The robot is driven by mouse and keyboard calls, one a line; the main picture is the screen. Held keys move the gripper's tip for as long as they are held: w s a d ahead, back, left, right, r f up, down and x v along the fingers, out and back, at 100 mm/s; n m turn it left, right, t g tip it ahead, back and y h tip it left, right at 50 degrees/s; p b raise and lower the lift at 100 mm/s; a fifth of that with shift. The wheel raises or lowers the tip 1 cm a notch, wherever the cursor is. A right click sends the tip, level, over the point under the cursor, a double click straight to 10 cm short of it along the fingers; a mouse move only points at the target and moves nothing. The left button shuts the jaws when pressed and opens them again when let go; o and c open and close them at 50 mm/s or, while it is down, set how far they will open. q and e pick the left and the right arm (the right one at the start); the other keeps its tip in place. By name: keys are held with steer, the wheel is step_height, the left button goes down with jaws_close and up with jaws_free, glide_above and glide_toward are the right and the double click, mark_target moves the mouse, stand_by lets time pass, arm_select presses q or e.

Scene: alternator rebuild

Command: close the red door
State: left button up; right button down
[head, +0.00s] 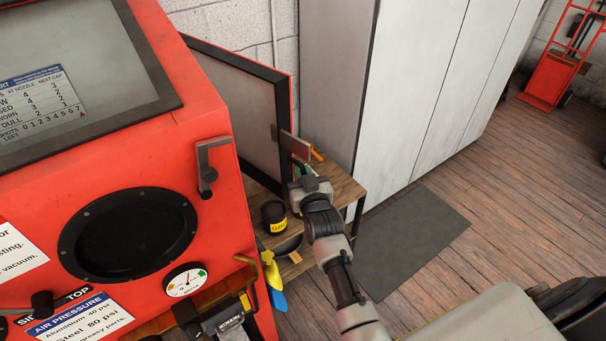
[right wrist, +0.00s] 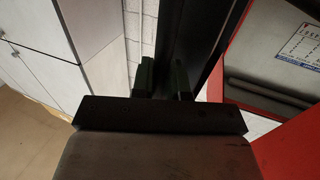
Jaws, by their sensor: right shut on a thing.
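The red door (head: 238,108) of the red blasting cabinet (head: 215,105) stands wide open at the cabinet's right side. Its inner face is a grey panel in a black frame, with a thin red outer edge. My right gripper (head: 304,168) is at the door's free edge, near a grey plate there, and is shut on the door. In the right wrist view, its two green fingers (right wrist: 163,82) lie at the dark door edge (right wrist: 190,40); the exact contact is partly hidden. My left gripper is not in view.
A small wooden table (head: 345,187) stands below the door, with a black tin (head: 274,214) with a yellow label on it. Tall grey lockers (head: 410,80) stand to the right. A dark mat (head: 412,240) lies on the wooden floor. A black latch (head: 206,165) sits on the cabinet corner.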

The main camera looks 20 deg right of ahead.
steer(key=c, duration=1.2)
jaws_free()
steer(key=shift+w+a, duration=0.1)
steer(key=shift+a, duration=0.05)
steer(key=shift+o, duration=0.2)
steer(key=shift+s, duration=0.35)
steer(key=s+a+p, duration=0.1)
steer(key=s+p, duration=0.4)
steer(key=s, duration=0.5)
steer(key=shift+a+p, duration=0.15)
steer(key=shift+p, duration=0.15)
